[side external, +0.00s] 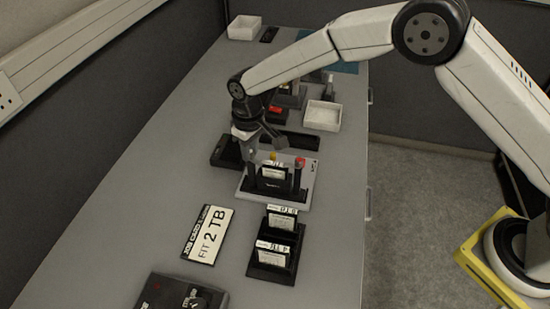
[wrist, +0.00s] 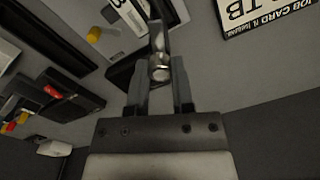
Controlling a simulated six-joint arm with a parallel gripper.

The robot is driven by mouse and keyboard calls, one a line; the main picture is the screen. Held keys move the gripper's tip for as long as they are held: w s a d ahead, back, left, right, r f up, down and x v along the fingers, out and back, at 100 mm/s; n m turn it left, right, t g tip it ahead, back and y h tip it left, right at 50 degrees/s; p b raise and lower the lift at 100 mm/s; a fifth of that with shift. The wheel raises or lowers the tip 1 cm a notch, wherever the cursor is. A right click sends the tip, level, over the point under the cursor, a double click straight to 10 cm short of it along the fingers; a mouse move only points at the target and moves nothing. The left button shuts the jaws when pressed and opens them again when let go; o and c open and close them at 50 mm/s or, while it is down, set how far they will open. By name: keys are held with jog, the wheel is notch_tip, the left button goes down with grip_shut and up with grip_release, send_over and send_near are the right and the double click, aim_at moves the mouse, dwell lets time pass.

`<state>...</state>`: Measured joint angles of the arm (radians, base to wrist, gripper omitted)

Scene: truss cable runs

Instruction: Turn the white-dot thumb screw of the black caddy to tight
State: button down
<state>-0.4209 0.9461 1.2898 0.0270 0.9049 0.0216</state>
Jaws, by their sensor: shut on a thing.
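The black caddy (side external: 275,183) stands on a light grey plate (side external: 303,192), with a white-labelled drive in it. A yellow knob (side external: 273,156) and a red knob (side external: 300,162) show at the plate. My gripper (side external: 251,153) points down at the plate's far left corner. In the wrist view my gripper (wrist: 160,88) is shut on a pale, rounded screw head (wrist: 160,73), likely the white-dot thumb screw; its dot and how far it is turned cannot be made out. The yellow knob also shows in the wrist view (wrist: 93,34), apart from my fingers.
A job card (side external: 208,236) reading "FIT 2 TB" lies in front to the left. A black rack (side external: 270,272) with labelled drives stands in front of the plate. A white tray (side external: 322,116) is behind it. A black box (side external: 182,293) is at the near edge.

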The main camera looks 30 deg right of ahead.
aim_at(251, 151)
jog(key=n, duration=0.4)
jog(key=shift+n, duration=0.4)
jog(key=shift+c, duration=2.3)
grip_release()
jog(key=shift+r, duration=0.15)
jog(key=shift+r, duration=3.75)
jog(key=shift+d, duration=0.1)
